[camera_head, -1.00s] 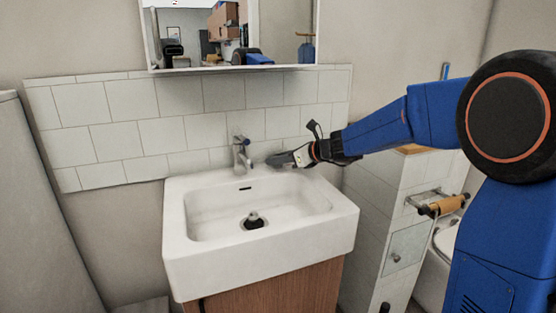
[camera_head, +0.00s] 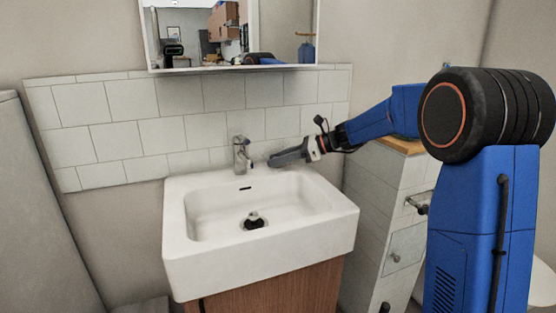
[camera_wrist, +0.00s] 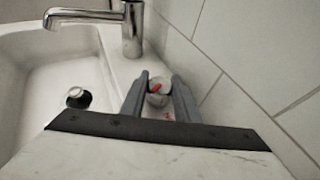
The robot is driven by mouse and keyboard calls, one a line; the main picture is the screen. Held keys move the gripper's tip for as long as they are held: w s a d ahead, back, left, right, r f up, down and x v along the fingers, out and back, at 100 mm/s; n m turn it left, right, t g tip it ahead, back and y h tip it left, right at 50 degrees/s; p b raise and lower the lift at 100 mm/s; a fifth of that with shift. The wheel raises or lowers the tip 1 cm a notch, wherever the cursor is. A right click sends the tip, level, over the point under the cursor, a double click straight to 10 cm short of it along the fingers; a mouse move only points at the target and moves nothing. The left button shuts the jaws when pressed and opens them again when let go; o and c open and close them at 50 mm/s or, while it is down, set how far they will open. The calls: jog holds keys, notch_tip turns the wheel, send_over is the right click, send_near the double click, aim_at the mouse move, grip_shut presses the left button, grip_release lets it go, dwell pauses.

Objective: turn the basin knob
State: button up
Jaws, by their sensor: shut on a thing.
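The basin knob (camera_wrist: 158,91) is a small, round, pale piece with a red mark, seen in the wrist view on the back rim of the sink to the right of the tap. My gripper (camera_wrist: 158,88) has one finger on each side of it and is shut on it. In the head view my gripper (camera_head: 272,161) reaches in from the right, low over the rim and just right of the chrome tap (camera_head: 241,152). The knob cannot be made out in the head view, where the fingers cover that place. The tap also shows in the wrist view (camera_wrist: 132,30).
The white sink (camera_head: 178,235) is empty apart from the dark drain fitting (camera_head: 253,221). A tiled wall (camera_head: 165,135) stands close behind the tap and gripper. A mirror (camera_head: 285,25) hangs above. A tiled cabinet (camera_head: 375,220) stands to the right.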

aim_at(298, 165)
jog(key=shift+n+g+y, duration=0.3)
jog(key=shift+n+g, duration=1.3)
jog(key=shift+g, duration=0.4)
jog(key=o, duration=0.8)
jog(key=shift+c, duration=0.2)
jog(key=shift+v, duration=3.75)
jog(key=shift+w, duration=0.1)
